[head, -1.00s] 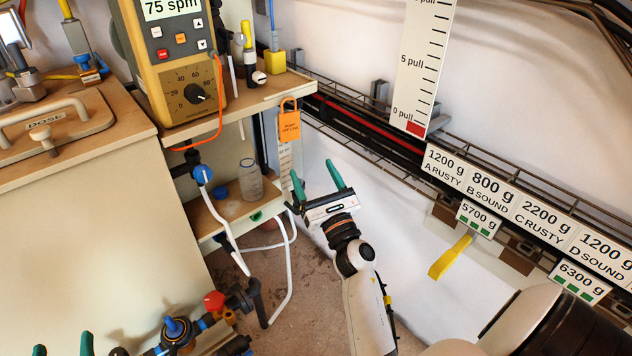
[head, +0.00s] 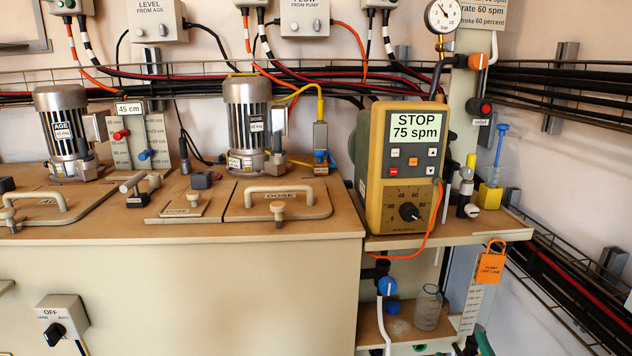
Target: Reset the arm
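My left gripper is not in view. No object is visible in the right gripper's fingertip area.
The yellow pump (head: 405,165) reads STOP, 75 spm, on a shelf. A clear beaker (head: 428,307) stands on the lower shelf. A beige tank (head: 200,290) fills the left, with motors and handled lids on top.

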